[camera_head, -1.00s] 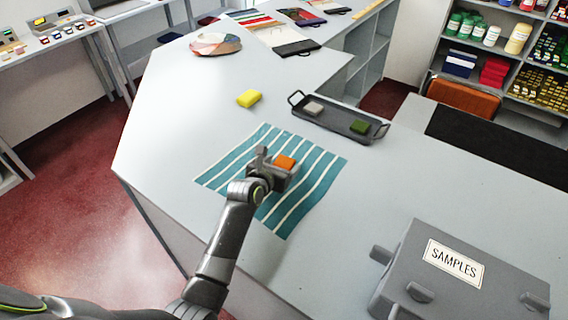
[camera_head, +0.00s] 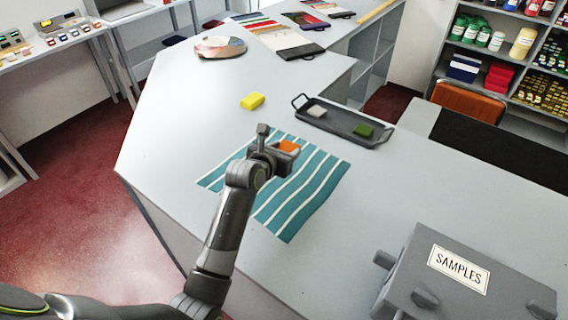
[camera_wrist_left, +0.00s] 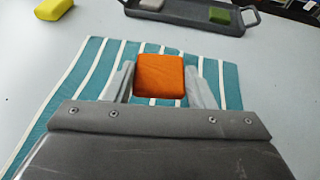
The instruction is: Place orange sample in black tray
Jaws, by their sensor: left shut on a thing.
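The orange sample (camera_head: 288,146) is held in my left gripper (camera_head: 279,150), above the teal striped cloth (camera_head: 307,191). In the left wrist view the orange sample (camera_wrist_left: 160,76) sits between the two fingers of my left gripper (camera_wrist_left: 160,84), which are shut on it. The black tray (camera_head: 340,126) lies on the counter beyond the cloth, apart from the sample. It holds a grey sample (camera_head: 317,111) at its left end and a green sample (camera_head: 363,130) at its right end, with bare floor between them. My right gripper is not in view.
A yellow block (camera_head: 252,101) lies on the counter left of the tray. A grey SAMPLES case (camera_head: 462,280) stands at the front right. A round colour wheel (camera_head: 220,47) and swatch cards lie farther back.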

